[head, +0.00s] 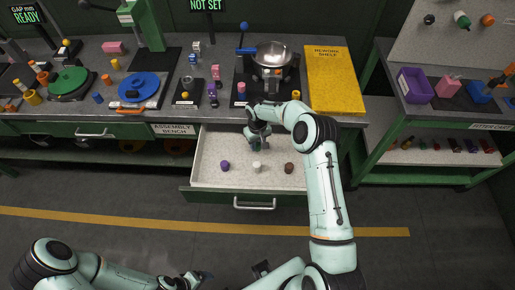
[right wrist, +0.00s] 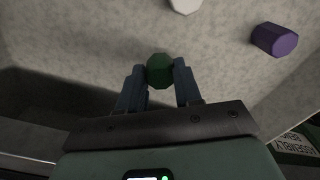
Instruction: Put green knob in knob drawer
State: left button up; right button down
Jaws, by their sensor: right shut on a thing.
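The green knob (right wrist: 160,70) sits between the fingertips of my right gripper (right wrist: 160,88), which is shut on it. In the head view my right gripper (head: 257,143) reaches down into the open knob drawer (head: 207,150), near its back. The green knob is hard to make out there behind the gripper. I cannot tell whether the knob touches the drawer floor. My left gripper (head: 197,279) is low in the head view, away from the bench, and its finger opening is unclear.
In the drawer lie a purple knob (head: 225,166), a white knob (head: 257,168) and a brown knob (head: 289,168). The drawer handle (head: 255,204) faces front. The bench above holds a metal pot (head: 272,55), a blue lid (head: 138,87) and a yellow shelf mat (head: 334,80).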

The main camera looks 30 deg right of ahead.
aim_at(257, 145)
jog(key=shift+f, duration=1.95)
jog(key=shift+f, duration=0.1)
jog(key=c, duration=0.8)
grip_release()
notch_tip(257, 145, up, 12)
jog(key=shift+r, duration=0.15)
